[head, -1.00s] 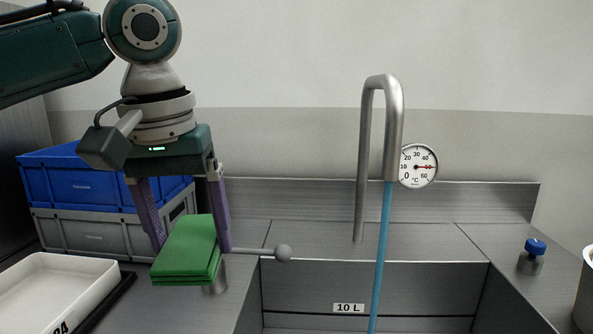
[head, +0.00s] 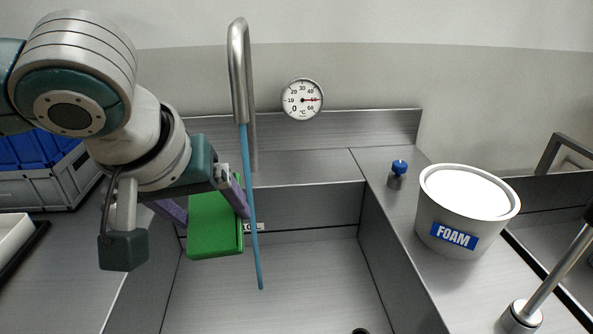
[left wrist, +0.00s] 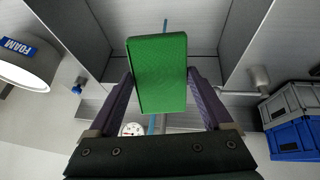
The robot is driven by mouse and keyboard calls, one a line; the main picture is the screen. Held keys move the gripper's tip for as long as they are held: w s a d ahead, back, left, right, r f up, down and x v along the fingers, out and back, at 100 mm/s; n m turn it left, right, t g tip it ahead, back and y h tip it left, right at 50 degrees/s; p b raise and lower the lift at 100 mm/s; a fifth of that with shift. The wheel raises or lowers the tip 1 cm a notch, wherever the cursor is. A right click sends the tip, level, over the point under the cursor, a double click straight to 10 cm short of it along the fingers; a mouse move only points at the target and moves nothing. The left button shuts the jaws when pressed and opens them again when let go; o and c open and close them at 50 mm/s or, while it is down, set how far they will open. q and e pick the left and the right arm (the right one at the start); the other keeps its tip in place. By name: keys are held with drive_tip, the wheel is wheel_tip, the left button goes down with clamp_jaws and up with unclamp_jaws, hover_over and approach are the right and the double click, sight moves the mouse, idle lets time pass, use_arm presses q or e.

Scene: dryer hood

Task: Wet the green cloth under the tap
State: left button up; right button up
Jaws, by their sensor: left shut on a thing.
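My left gripper (head: 205,203) is shut on the green cloth (head: 215,228), a folded, block-like pad, and holds it over the sink. In the left wrist view the cloth (left wrist: 158,75) sits between the two purple fingers. The tap (head: 240,75) is a tall bent metal pipe at the back. A blue water stream (head: 256,245) runs from it down into the sink (head: 290,270). In the head view the stream passes just right of the cloth, by a finger. I cannot tell whether it touches the cloth. My right gripper is not in view.
A white FOAM bucket (head: 450,225) and a blue-topped knob (head: 397,175) stand on the right counter. A round thermometer dial (head: 302,99) is on the back wall. Blue and grey crates (head: 45,185) and a white tray (head: 12,238) are at left. A metal rod (head: 550,280) stands at lower right.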

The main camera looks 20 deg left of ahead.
sight(217, 202)
use_arm(q)
drive_tip(key=w+a+f+b, duration=0.2)
drive_tip(key=w+b, duration=0.4)
drive_tip(key=w, duration=0.4)
drive_tip(key=shift+w+a, duration=0.25)
drive_tip(key=shift+w, duration=0.15)
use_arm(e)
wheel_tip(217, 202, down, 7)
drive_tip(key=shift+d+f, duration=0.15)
use_arm(q)
drive_tip(key=shift+f, duration=0.1)
drive_tip(key=s+p, duration=0.2)
drive_tip(key=s+d+p, duration=0.1)
drive_tip(key=s+p, duration=0.3)
drive_tip(key=s, duration=0.1)
drive_tip(key=shift+s+d+p, duration=0.1)
drive_tip(key=shift+d+p, duration=0.25)
drive_tip(key=shift+p, duration=0.05)
drive_tip(key=shift+s+d, duration=0.1)
drive_tip(key=shift+s, duration=0.2)
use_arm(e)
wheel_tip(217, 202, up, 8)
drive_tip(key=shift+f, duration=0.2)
